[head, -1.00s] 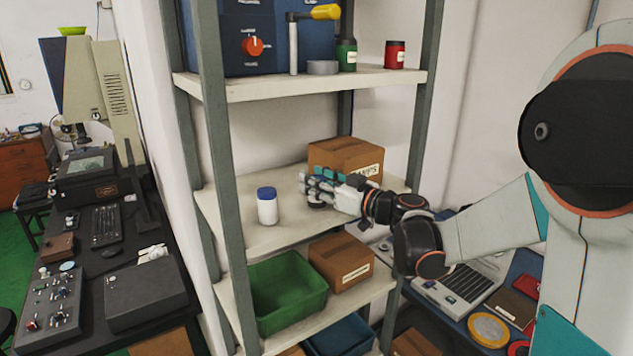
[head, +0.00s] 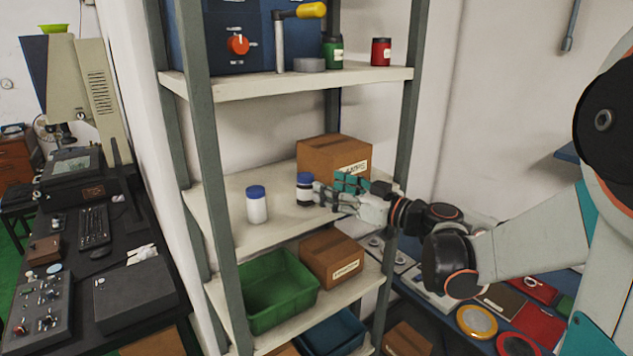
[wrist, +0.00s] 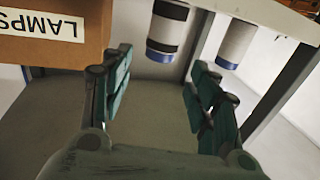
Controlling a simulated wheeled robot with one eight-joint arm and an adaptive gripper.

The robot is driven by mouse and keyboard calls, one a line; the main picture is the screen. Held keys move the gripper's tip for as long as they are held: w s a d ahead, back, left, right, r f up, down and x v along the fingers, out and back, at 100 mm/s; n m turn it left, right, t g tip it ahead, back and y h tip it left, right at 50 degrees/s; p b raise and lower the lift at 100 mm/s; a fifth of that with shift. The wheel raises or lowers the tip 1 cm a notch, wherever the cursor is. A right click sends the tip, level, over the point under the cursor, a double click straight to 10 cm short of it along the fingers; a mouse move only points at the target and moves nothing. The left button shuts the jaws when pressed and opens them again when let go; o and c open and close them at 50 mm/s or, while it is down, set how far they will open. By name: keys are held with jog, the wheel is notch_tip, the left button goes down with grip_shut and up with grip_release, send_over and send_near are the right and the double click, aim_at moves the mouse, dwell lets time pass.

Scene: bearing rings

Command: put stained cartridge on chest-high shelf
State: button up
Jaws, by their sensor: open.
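The stained cartridge (head: 304,192) is a white cylinder with a dark band and a blue cap. It stands upright on the middle shelf (head: 262,234) of the rack, left of the box marked LAMPS. It also shows beyond my fingers in the wrist view (wrist: 168,14), where the picture is upside down. My gripper (head: 328,192) is open and empty, at the right of the cartridge over the same shelf. In the wrist view my fingers (wrist: 160,62) are spread, with a gap between them and the cartridge.
A plain white cartridge with a blue cap (head: 256,206) stands left on the same shelf. The LAMPS box (head: 325,150) is close behind my gripper. Rack posts (head: 398,130) flank the shelf. A green bin (head: 272,310) and another box (head: 332,258) sit below.

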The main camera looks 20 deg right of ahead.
jog(key=shift+v, duration=1.6)
